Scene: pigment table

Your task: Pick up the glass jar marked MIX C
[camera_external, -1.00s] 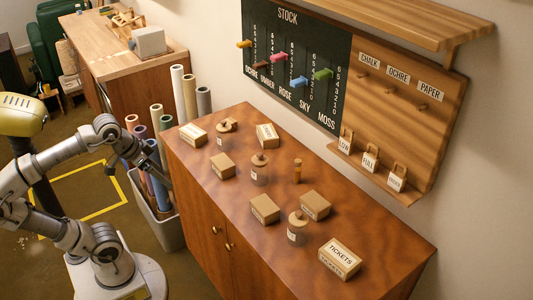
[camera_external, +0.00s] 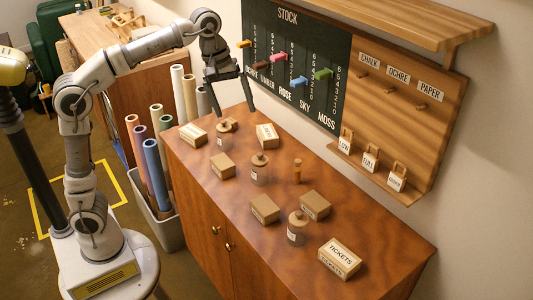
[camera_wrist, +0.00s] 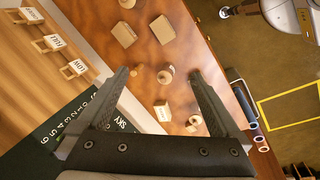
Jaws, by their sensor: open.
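Three glass jars with round wooden lids stand on the brown cabinet top: a left jar (camera_external: 221,141), a middle jar (camera_external: 260,174) and a front-right jar (camera_external: 297,235). Their labels are too small to read, so I cannot tell which is MIX C. My gripper (camera_external: 237,115) is open and empty, pointing down above the cabinet's far left end, near the left jar and apart from it. In the wrist view, the middle jar (camera_wrist: 166,76) shows between the fingers (camera_wrist: 158,73); the left jar (camera_wrist: 193,123) is nearer the right finger.
Plain cartons (camera_external: 222,166) and labelled boxes (camera_external: 267,136) stand among the jars, with a TICKETS box (camera_external: 340,257) at the front right. A small wooden peg (camera_external: 297,172) stands near the middle jar. The stock board (camera_external: 296,65) is on the wall behind.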

